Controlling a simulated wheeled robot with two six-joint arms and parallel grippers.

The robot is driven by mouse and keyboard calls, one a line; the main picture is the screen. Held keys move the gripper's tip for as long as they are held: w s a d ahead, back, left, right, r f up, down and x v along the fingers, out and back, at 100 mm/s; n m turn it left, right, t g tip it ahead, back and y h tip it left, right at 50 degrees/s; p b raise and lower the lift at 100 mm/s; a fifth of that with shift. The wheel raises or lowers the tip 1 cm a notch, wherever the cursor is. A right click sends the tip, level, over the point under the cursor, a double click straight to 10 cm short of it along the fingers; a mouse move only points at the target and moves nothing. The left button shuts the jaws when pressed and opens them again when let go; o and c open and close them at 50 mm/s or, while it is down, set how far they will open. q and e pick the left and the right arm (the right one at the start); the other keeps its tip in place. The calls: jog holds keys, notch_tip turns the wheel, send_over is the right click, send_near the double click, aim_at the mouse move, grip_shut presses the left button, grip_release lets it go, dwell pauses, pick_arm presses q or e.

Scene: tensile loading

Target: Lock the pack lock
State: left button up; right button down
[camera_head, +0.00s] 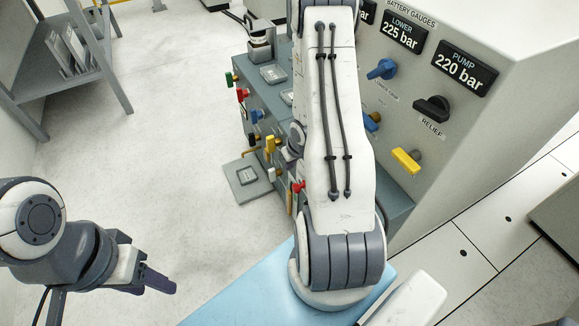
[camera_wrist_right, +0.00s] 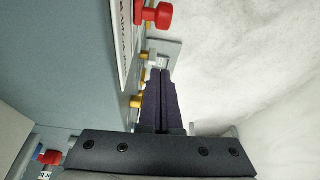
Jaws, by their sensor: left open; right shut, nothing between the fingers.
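No label reading pack lock is legible, so I cannot tell which control it is. The grey-blue cabinet (camera_head: 268,95) carries coloured knobs on its front, among them a green one (camera_head: 231,78), a yellow one (camera_head: 270,145) and a red one (camera_head: 298,187). In the right wrist view my right gripper (camera_wrist_right: 161,75) is shut and empty, its fingers alongside the cabinet front beside a yellow knob (camera_wrist_right: 137,101). A red knob (camera_wrist_right: 153,15) is beyond the fingertips. My right arm hides its gripper in the head view. My left gripper (camera_head: 158,282) is open, low at the left, away from the cabinet.
The tall panel (camera_head: 450,130) has blue, black and yellow knobs and pressure gauges reading 225 and 220 bar. A light blue surface (camera_head: 240,300) lies in front. A grey shelf (camera_head: 65,75) stands at far left. The floor between shelf and cabinet is clear.

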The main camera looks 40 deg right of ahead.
jog(key=shift+p+v, duration=0.65)
jog(key=shift+v, duration=1.65)
jog(key=shift+a, duration=0.1)
